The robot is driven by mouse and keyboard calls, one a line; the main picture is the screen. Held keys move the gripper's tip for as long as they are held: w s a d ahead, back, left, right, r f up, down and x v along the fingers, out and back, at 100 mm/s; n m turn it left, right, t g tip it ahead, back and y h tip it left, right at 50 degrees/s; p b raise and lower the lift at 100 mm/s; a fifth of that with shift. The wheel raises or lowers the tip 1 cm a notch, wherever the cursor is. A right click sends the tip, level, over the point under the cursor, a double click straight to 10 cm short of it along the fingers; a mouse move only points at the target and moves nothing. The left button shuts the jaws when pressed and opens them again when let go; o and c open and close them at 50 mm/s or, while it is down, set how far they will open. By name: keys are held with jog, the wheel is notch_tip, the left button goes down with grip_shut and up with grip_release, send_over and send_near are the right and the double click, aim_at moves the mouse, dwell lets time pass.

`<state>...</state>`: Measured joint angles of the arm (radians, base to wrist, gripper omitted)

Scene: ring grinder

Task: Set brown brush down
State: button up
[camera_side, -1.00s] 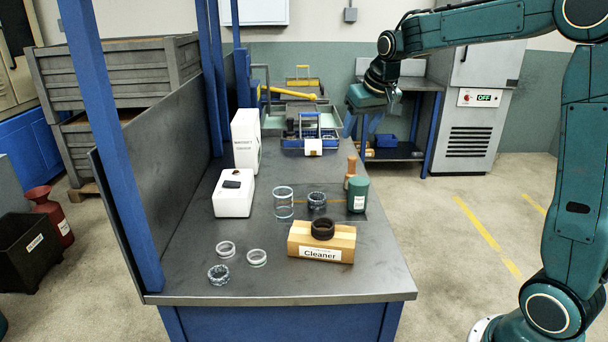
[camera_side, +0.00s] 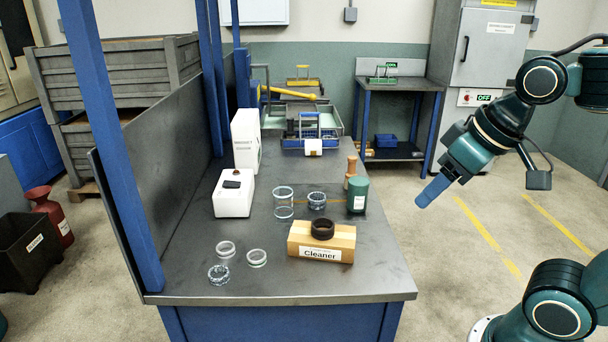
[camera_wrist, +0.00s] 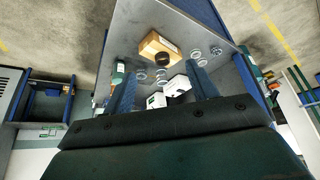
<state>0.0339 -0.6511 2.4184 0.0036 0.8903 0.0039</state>
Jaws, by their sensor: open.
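A brown wooden piece (camera_side: 351,168), which looks like a brush handle, stands upright just behind the green cylinder (camera_side: 358,195) on the bench in the side view. I cannot see bristles. My gripper (camera_side: 428,198) is up in the air to the right of the bench, apart from the brown piece, with its blue finger pointing down-left. In the wrist view my gripper (camera_wrist: 160,70) is open, with its blue fingers spread and nothing held between them. The green cylinder also shows in the wrist view (camera_wrist: 118,73), but the brown piece is not clear there.
A wooden "Cleaner" block (camera_side: 340,242) with a dark ring (camera_side: 322,229) on top stands near the bench front. Several loose rings lie left of it. A white box (camera_side: 234,195) and glass cylinder (camera_side: 284,203) stand behind. The bench's front right is bare.

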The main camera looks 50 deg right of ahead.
jog(key=shift+s+a+f, duration=0.2)
jog(key=shift+s+f, duration=0.2)
jog(key=shift+s, duration=0.3)
jog(key=shift+s+a+f, duration=0.2)
jog(key=shift+s+f, duration=0.15)
jog(key=shift+s, duration=0.35)
dwell(0.4)
